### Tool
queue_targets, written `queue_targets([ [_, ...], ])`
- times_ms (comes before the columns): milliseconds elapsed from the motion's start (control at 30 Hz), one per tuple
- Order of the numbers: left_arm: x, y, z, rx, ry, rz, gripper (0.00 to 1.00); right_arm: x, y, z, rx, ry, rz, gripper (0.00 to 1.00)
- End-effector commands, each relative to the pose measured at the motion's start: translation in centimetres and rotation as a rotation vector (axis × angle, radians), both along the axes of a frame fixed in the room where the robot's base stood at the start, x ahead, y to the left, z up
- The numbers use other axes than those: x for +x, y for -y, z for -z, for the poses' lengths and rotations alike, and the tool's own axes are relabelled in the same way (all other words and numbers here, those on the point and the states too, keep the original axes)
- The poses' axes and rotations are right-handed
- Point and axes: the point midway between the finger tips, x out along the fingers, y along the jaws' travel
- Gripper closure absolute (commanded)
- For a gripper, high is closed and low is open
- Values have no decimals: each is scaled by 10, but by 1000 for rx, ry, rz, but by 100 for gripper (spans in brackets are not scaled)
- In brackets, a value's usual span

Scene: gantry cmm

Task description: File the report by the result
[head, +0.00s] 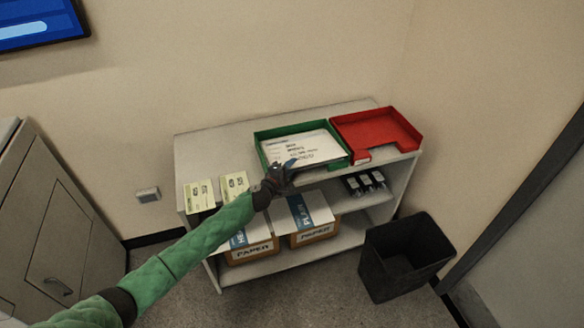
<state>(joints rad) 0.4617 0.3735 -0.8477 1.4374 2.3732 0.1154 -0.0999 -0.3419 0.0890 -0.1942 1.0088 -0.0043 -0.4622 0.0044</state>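A white printed report (306,148) lies in the green tray (262,133) on top of the shelf unit. Its small print is too blurred to read. The red tray (380,118) stands directly to the right of the green one and looks empty. My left gripper (289,167) is at the near edge of the green tray, close to the paper's near left corner. Its fingers are small and dark here, and I cannot tell whether they are open, shut, or touching the sheet. My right gripper is not in view.
Two pale yellow-green cards (199,196) lie at the shelf's left front. A black bin (403,258) stands on the floor at right. A grey cabinet (60,225) is at left.

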Motion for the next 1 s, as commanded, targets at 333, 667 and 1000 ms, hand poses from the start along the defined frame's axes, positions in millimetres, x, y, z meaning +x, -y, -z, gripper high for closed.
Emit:
queue_targets([
  [333,9,-15,-1,9,3,-22,52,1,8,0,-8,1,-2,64],
  [667,2,-19,-1,11,3,-22,52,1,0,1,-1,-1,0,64],
  [1000,-39,-32,-5,8,4,-8,52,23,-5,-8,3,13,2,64],
])
